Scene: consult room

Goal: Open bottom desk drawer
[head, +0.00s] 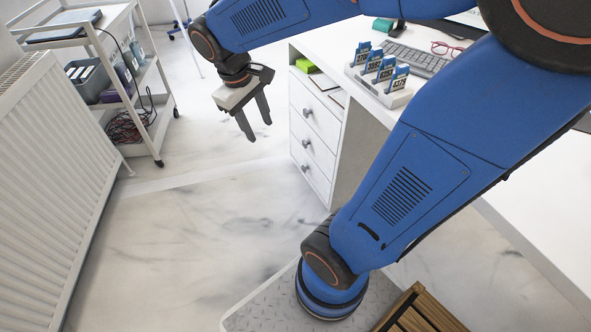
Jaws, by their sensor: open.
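The white desk (370,38) stands right of centre in the head view. Its drawer unit faces left and shows drawer fronts with round grey knobs. The bottom drawer (309,173) is lowest, near the floor, with its knob (305,168) in view; it looks shut. The middle drawer (312,145) and the top drawer (314,112) above it also look shut. My gripper (259,131) is open and empty, its two dark fingers pointing down. It hangs in the air to the left of the drawer unit in the picture, apart from the drawers.
A white trolley (150,75) with bins and cables stands at the upper left. A white radiator (50,160) runs along the left edge. A wooden slatted box (420,315) is at the bottom right. The marble floor (200,225) before the drawers is clear.

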